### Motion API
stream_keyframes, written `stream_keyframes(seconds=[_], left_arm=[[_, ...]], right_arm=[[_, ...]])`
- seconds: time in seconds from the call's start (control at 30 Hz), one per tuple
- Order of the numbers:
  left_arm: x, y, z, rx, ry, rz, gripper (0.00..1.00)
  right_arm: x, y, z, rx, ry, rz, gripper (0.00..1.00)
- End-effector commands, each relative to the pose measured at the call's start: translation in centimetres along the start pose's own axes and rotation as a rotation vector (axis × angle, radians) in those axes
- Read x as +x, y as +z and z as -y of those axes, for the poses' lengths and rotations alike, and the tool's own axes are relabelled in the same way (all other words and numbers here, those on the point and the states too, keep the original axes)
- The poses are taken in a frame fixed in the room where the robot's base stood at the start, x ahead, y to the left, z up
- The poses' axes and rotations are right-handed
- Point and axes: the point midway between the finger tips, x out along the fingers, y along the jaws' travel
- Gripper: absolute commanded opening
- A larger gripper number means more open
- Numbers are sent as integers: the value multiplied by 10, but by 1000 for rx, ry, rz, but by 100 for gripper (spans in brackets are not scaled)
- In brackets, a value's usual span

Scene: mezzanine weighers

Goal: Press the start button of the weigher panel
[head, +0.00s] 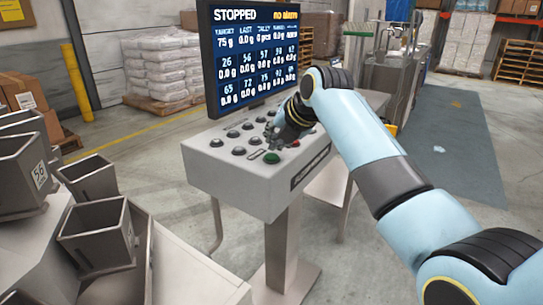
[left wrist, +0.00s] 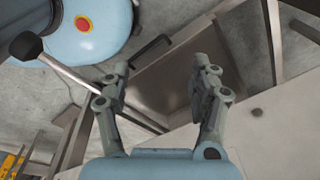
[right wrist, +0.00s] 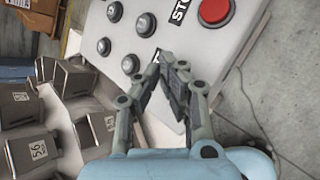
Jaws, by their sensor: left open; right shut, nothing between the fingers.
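The weigher panel (head: 235,180) is a grey box on a pedestal with several dark round buttons on its sloped top. A green button (head: 271,157) sits near its front edge. My right gripper (head: 273,141) is shut and empty just behind the green button in the head view; I cannot tell whether its tips touch the panel. In the right wrist view the right gripper (right wrist: 173,62) points at the panel top (right wrist: 180,40), and no green button shows there. A red button (right wrist: 214,12) lies beyond the tips, beside a partly cut-off label. My left gripper (left wrist: 160,75) is open and empty.
A screen (head: 252,55) behind the panel reads STOPPED and no alarm. Grey weigh buckets (head: 97,235) stand at left. Stacked white sacks (head: 155,65) are behind. Metal structure (left wrist: 175,70) lies beneath my left gripper.

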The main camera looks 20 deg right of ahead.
Motion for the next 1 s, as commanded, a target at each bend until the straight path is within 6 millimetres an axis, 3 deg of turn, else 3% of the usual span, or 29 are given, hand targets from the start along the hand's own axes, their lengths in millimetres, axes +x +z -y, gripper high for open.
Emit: stream_keyframes(seconds=[1.0], left_arm=[[-1,0,-1,0,1,0,62]], right_arm=[[6,-4,4,0,0,0,0]])
